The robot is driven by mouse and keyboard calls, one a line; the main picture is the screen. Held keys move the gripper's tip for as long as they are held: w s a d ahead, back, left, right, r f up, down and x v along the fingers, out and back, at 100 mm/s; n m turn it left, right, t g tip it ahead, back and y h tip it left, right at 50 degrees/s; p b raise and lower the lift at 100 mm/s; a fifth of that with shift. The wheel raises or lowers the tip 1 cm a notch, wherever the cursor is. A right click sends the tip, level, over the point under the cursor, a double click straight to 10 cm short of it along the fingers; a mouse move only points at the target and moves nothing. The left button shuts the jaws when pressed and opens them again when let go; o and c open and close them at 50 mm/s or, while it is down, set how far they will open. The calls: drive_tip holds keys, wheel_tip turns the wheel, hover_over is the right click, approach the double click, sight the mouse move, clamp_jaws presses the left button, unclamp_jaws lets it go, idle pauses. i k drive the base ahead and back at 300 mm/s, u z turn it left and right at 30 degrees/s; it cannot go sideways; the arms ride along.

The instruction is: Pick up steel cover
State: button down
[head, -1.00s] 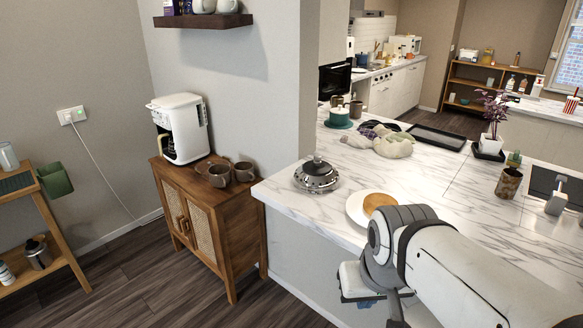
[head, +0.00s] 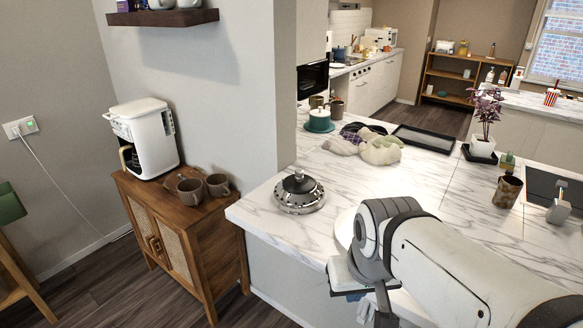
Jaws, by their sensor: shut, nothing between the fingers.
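The steel cover (head: 299,194), a round shiny dome with a dark top and small knob, sits upright on the near left part of the white marble counter (head: 425,185). My gripper (head: 348,285) is at the counter's front edge, to the right of the cover and nearer to me, clear of it. It is shut and empty; its fingers are mostly hidden by my wrist.
A cloth bundle (head: 380,150), a green-and-white pot (head: 319,121) and a black tray (head: 425,138) are farther back. A wall corner (head: 288,90) rises behind the cover. A cane cabinet (head: 180,235) with mugs and a coffee maker (head: 145,137) stands left. The marble around the cover is clear.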

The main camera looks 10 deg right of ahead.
sight(299, 194)
drive_tip(key=u, duration=0.1)
drive_tip(key=k, duration=0.85)
drive_tip(key=u, duration=0.4)
drive_tip(key=i, duration=1.45)
drive_tip(key=z, duration=0.6)
drive_tip(key=i, duration=0.7)
drive_tip(key=z, duration=0.15)
